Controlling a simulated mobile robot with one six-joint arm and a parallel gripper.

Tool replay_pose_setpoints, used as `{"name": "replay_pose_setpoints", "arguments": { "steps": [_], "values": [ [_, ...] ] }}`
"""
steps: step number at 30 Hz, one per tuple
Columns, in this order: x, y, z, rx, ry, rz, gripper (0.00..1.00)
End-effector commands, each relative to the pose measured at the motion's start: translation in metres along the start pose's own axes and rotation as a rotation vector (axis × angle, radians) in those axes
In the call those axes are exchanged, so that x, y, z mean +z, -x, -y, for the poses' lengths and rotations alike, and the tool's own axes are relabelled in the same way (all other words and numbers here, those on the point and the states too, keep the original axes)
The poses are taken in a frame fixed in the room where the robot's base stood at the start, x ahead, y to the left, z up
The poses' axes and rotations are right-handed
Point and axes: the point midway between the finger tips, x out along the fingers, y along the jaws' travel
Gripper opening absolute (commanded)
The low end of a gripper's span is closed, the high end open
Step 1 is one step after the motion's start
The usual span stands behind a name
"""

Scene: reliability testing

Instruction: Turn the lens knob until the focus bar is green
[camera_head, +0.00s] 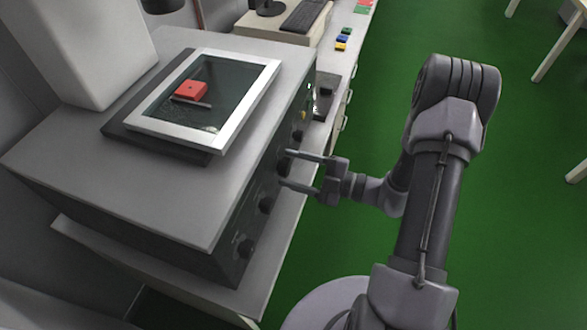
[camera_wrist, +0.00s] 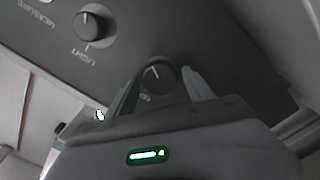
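A grey machine (camera_head: 210,215) has a row of dark round knobs on its front panel. My gripper (camera_head: 284,168) reaches the panel from the right, with one finger on each side of a knob (camera_wrist: 158,76). Its fingers look open around it, and I cannot make out firm contact. The knob has a white pointer mark; its label is mostly hidden, so I cannot read it as lens.
A knob labelled LIGHT (camera_wrist: 88,25) is near the gripped one, with MEASURE lettering beside it. On the machine top, a framed glass plate (camera_head: 250,98) shows a red block (camera_head: 191,90). Green floor (camera_head: 400,45) lies open at the right.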

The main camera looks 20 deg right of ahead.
Motion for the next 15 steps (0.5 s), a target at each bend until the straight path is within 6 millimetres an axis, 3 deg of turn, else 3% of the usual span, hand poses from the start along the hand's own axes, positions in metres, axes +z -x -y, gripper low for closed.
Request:
{"name": "replay_pose_setpoints", "arguments": {
  "steps": [1, 8, 15],
  "values": [
    [0.0, 0.0001, 0.0, 0.0, 0.0, 0.0, 0.49],
    [0.0001, 0.0002, 0.0001, 0.0, 0.0, 0.0, 0.04],
    [-0.0002, 0.0003, -0.0001, 0.0, 0.025, 0.0, 0.04]
  ]
}}
